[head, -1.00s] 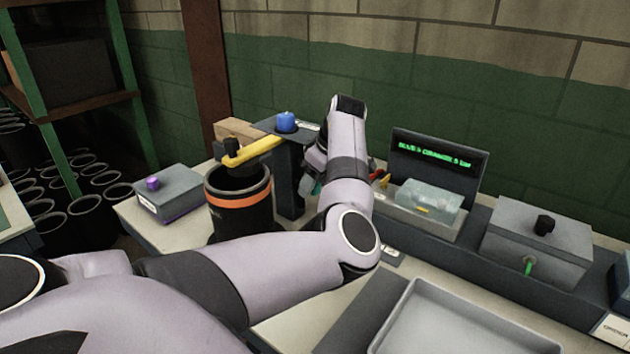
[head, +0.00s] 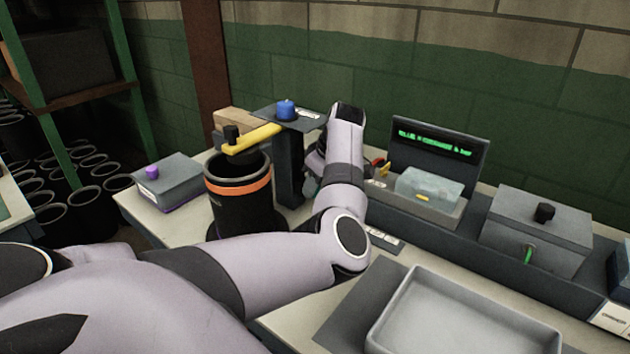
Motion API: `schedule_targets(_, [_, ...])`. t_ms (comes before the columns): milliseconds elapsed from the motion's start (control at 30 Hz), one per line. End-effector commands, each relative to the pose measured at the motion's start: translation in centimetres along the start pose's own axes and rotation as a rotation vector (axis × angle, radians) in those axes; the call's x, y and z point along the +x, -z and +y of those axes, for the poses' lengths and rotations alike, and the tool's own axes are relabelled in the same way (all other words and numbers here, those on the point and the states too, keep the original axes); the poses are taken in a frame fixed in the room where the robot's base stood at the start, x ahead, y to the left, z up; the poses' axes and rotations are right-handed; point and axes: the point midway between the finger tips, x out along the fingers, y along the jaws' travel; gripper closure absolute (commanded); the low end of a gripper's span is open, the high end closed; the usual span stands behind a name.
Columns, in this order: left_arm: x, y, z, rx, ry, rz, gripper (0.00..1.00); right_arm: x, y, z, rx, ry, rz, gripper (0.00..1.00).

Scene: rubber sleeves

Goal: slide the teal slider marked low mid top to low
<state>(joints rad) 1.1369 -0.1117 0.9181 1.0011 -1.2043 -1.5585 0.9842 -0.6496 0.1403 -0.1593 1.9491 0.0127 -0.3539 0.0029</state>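My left arm reaches across the bench, and its wrist bends down beside the dark post. The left gripper (head: 313,172) is mostly hidden behind my own wrist, so its fingertips and their opening do not show. A small grey-teal patch (head: 310,187) shows beside it, low by the post; I cannot tell whether this is the teal slider or touches the gripper. No low, mid or top marking is readable. My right gripper is not in view.
A yellow lever (head: 250,140) lies over a black cylinder with an orange band (head: 238,190). A blue knob (head: 286,110) tops the post. A lit display (head: 437,146), a clear-lidded bin (head: 430,186), a grey box (head: 537,228) and an empty tray (head: 465,320) stand right.

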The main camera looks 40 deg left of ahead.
Motion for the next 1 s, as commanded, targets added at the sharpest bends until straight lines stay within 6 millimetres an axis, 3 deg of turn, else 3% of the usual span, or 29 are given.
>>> schedule_targets(33, [0.6,-0.4,-0.2,0.005,0.010,-0.007,0.59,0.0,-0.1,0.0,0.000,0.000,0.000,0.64])
schedule_targets(67, [0.6,-0.4,-0.2,0.005,0.010,-0.007,0.50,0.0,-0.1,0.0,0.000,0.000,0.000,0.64])
schedule_targets(100, [0.6,-0.4,-0.2,0.005,0.010,-0.007,0.47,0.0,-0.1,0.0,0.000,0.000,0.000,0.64])
schedule_targets(433, [-0.1,-0.2,-0.1,0.003,0.006,-0.005,0.47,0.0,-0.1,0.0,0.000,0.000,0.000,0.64])
schedule_targets(800, [-5.6,-0.2,-0.1,0.004,0.006,-0.005,0.47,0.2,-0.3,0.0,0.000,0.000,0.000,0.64])
schedule_targets(1000, [-6.7,-0.2,-0.1,0.004,0.008,-0.006,0.47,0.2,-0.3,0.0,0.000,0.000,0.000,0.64])
